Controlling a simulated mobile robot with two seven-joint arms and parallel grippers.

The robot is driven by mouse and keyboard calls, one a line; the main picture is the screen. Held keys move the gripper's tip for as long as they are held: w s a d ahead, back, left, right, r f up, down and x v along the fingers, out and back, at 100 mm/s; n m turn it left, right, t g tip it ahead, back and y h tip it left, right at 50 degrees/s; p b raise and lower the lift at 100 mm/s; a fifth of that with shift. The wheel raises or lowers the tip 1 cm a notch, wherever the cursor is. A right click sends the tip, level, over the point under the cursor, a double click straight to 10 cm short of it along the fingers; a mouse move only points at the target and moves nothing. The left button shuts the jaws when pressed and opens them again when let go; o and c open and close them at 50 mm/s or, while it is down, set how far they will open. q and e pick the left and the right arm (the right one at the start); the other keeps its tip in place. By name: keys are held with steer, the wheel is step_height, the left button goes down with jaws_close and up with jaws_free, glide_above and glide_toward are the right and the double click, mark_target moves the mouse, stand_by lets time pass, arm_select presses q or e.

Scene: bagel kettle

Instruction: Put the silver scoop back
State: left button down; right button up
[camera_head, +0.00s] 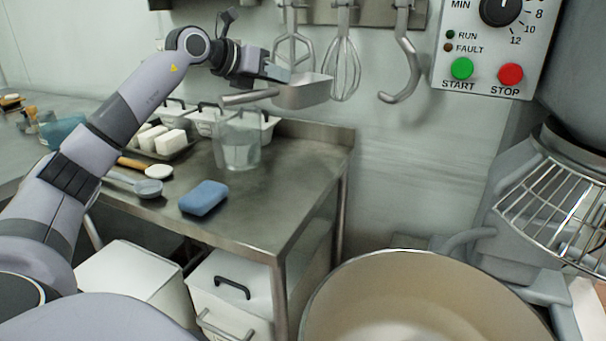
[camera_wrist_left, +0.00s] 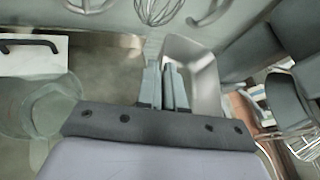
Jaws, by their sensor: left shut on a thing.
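The silver scoop (camera_head: 303,93) is up in the air in front of the wall, above the back of the steel table. Its handle points left. My left gripper (camera_head: 287,76) is shut on the scoop. In the left wrist view, the gripper fingers (camera_wrist_left: 165,88) are close together and the scoop (camera_wrist_left: 193,58) lies along their right side. The exact grip spot is partly hidden by the fingers. My right gripper does not show.
The steel table (camera_head: 262,205) holds a clear pitcher (camera_head: 237,143), a blue sponge (camera_head: 204,197), a spoon (camera_head: 148,187) and white lidded bins (camera_head: 205,120). A whisk (camera_head: 344,66) and a dough hook (camera_head: 402,60) hang behind. A large bowl (camera_head: 345,275) stands at front right.

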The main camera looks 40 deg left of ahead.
arm_select(q)
steer(key=shift+s+f+b, duration=0.1)
steer(key=shift+f+b, duration=2.2)
steer(key=shift+f, duration=7.4)
steer(key=shift+f, duration=0.2)
steer(key=c, duration=1.3)
jaws_free()
steer(key=shift+o, duration=0.2)
steer(key=shift+r, duration=0.2)
